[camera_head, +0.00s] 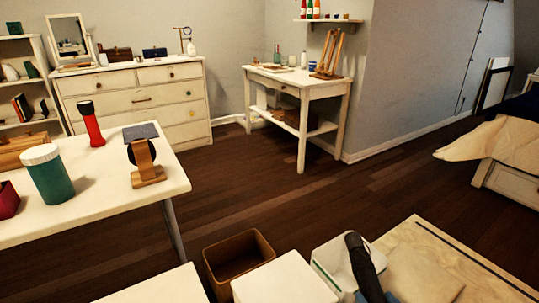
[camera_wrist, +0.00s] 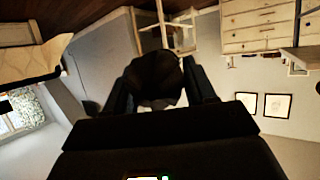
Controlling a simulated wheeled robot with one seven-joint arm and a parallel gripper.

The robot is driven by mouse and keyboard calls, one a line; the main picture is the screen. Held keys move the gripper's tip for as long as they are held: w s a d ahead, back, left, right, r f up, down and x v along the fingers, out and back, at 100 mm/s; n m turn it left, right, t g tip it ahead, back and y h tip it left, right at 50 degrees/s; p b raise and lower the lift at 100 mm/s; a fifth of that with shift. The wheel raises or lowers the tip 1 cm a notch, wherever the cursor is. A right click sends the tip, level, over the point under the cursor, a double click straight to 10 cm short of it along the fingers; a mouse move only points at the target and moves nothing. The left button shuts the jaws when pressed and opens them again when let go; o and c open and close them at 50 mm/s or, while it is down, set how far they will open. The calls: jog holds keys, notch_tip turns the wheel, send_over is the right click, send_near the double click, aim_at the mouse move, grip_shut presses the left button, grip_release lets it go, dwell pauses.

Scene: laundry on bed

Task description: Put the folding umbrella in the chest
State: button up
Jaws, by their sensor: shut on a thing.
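My gripper (camera_wrist: 157,84) is shut on a dark, rounded thing (camera_wrist: 152,70), seen end-on between the fingers in the wrist view; it appears to be the folding umbrella. In the head view a black elongated shape (camera_head: 362,260), likely the same umbrella, stands tilted at the bottom edge, overlapping a white bin. My gripper's fingers cannot be made out there. A white chest of drawers (camera_head: 141,99) stands at the back left, drawers shut. A small brown box (camera_head: 116,54) on it may also be a chest. I cannot tell which is the task's chest.
A white table (camera_head: 105,203) at left holds a green jar (camera_head: 47,174), a red flashlight (camera_head: 91,124) and a wooden stand (camera_head: 145,163). Dark floor lies clear beyond, before a white desk (camera_head: 302,88).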

jog(key=shift+s+d+r+p, duration=0.1)
jog(key=shift+s+r+p, duration=0.15)
jog(key=shift+r+p, duration=1.2)
jog(key=shift+s+r+p, duration=0.25)
jog(key=shift+r+p, duration=0.1)
jog(key=shift+p, duration=2.2)
jog(key=p, duration=0.3)
jog(key=shift+s+r, duration=0.3)
jog(key=shift+r, duration=0.05)
jog(key=shift+s+a+p, duration=0.25)
jog(key=shift+s+p, duration=0.05)
jog(key=shift+p, duration=0.5)
jog(key=shift+a+f, duration=0.1)
